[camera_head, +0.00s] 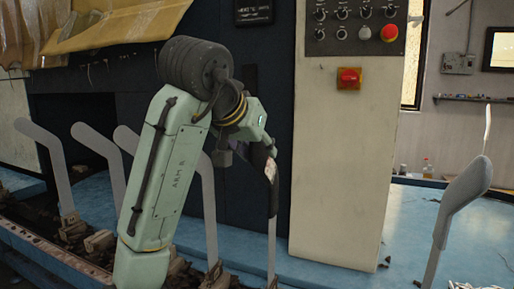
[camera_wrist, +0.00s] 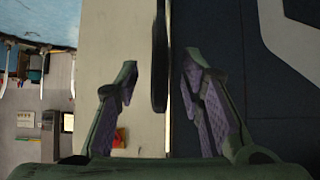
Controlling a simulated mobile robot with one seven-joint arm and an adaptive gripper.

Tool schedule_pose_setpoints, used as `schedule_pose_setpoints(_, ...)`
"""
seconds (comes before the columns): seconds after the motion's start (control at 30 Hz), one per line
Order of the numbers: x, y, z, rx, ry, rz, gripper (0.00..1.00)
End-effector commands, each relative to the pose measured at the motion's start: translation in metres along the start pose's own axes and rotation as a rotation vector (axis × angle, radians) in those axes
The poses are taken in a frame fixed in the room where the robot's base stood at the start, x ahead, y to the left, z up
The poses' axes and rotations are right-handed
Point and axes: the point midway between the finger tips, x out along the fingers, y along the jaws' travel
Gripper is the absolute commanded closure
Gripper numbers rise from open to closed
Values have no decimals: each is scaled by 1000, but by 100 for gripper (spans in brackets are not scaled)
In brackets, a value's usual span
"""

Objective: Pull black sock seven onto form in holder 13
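A black sock (camera_head: 267,167) covers the upper part of a thin metal form (camera_head: 271,245), whose lower part is bare. My gripper (camera_head: 263,148) is at the upper part of this sock, at the end of my arm. In the wrist view, a dark narrow shape, apparently the sock (camera_wrist: 160,60) seen edge-on, stands between the two purple-padded fingers of my gripper (camera_wrist: 158,82). There is a gap on both sides, so the fingers are open around it and not clamped. No holder number or sock number is readable.
Bare metal forms (camera_head: 208,210) stand in a row to the left, partly behind my arm. A grey-covered form (camera_head: 464,190) stands at the right. A pale control cabinet (camera_head: 340,170) with a red switch (camera_head: 349,78) is close behind the black sock. A blue surface (camera_head: 408,235) extends right.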

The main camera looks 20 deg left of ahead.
Motion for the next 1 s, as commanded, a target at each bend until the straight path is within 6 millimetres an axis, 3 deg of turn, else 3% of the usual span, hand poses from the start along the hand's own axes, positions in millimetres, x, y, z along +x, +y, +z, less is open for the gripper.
schedule_pose_setpoints(0.27, -6, 0, 0, 0, 1, -2, 64)
schedule_pose_setpoints(0.7, -91, -1, 0, -1, 2, -5, 64)
schedule_pose_setpoints(1.0, -119, 0, 0, 0, 0, 0, 64)
